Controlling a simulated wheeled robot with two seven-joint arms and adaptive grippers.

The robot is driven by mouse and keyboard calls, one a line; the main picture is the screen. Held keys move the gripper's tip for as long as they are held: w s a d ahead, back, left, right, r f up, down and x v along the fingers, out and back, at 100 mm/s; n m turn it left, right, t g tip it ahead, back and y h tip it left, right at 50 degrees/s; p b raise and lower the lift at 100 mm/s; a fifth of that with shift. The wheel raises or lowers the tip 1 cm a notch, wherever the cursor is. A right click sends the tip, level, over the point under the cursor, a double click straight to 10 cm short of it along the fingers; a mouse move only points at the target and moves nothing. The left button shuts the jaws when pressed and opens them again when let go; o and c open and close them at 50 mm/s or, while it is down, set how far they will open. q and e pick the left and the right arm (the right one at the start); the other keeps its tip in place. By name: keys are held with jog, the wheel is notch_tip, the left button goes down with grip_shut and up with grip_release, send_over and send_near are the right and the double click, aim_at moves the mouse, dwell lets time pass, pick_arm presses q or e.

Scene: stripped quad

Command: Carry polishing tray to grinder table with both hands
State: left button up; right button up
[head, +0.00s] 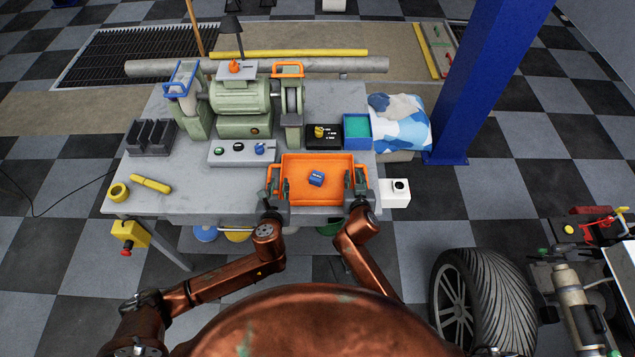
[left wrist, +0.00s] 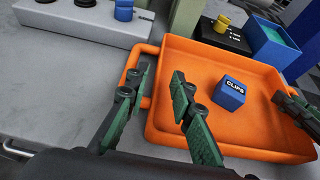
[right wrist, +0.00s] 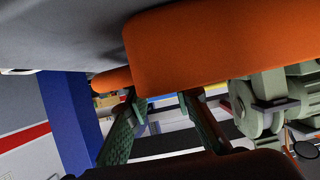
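The orange polishing tray (head: 330,197) sits at the front right of the grinder table (head: 225,198), with a blue clips box (head: 316,178) inside it. My left gripper (head: 276,192) is open at the tray's left side. In the left wrist view the left gripper (left wrist: 160,85) has one finger outside the left handle (left wrist: 133,88) and the other over the tray's inside. My right gripper (head: 354,190) is at the tray's right side. In the right wrist view the right gripper (right wrist: 160,98) has its fingers apart below the orange tray wall (right wrist: 200,45); its exact relation to the right handle is unclear.
The green grinder (head: 240,97) and a switch panel (head: 242,152) stand behind and left of the tray. A black box (head: 324,137) and a blue bin (head: 357,132) are just behind it. A blue post (head: 480,90) rises at right; a tire (head: 484,300) stands front right.

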pick_arm(q)
jog(key=v, duration=0.6)
pick_arm(e)
jog(key=v, duration=1.2)
